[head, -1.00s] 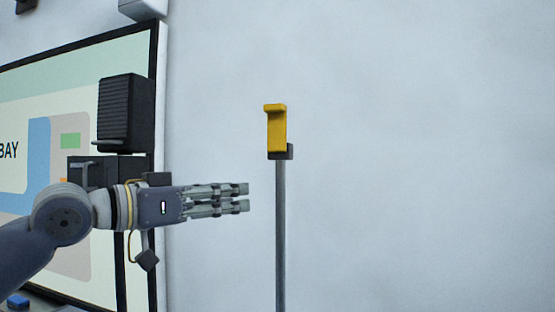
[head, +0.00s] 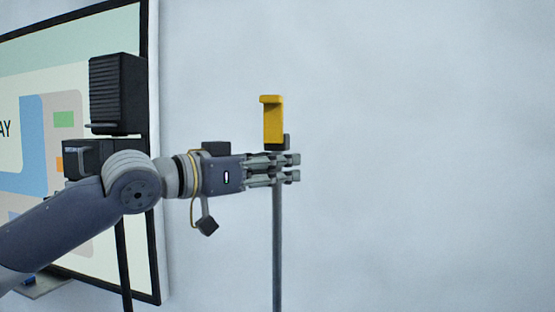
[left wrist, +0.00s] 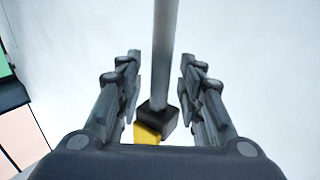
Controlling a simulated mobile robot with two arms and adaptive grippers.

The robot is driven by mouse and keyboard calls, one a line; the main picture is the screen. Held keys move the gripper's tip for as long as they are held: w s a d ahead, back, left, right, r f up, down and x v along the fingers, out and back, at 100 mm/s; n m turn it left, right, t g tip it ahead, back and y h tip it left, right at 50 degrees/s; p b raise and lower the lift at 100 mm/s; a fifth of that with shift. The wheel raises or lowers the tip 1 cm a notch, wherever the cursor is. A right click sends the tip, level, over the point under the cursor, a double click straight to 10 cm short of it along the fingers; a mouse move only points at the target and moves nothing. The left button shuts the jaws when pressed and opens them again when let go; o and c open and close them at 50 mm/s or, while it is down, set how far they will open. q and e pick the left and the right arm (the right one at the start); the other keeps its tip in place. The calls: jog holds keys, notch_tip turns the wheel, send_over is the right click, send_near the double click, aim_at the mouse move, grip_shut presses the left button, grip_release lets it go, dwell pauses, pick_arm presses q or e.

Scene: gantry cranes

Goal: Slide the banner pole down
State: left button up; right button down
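The banner pole (head: 277,250) is a thin grey upright rod with a dark block (head: 286,142) and a yellow hooked piece (head: 273,122) at its top. My left gripper (head: 297,168) reaches across the pole just below the yellow piece and hides a short stretch of it. In the left wrist view the pole (left wrist: 165,50) runs between the two open fingers, with a gap on each side. The dark block (left wrist: 157,121) and part of the yellow piece (left wrist: 147,133) show close to the palm. My right gripper is not in view.
A framed display board (head: 153,240) stands at the left, behind my left arm. A black ribbed box (head: 116,92) is in front of the board. The pale wall (head: 430,150) to the right of the pole is bare.

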aim_at(273, 256)
pick_arm(q)
jog(key=shift+w, duration=0.15)
grip_shut()
jog(key=f+b, duration=0.8)
jog(key=f, duration=0.8)
jog(key=shift+d+f, duration=0.1)
jog(key=shift+d, duration=0.1)
notch_tip(273, 256, down, 36)
jog(key=b, duration=1.4)
jog(key=shift+f, duration=0.2)
jog(key=shift+a, duration=0.1)
jog(key=shift+c, duration=1)
grip_release()
jog(key=shift+o, duration=1)
jog(key=shift+a+r, duration=0.1)
jog(key=shift+r, duration=0.1)
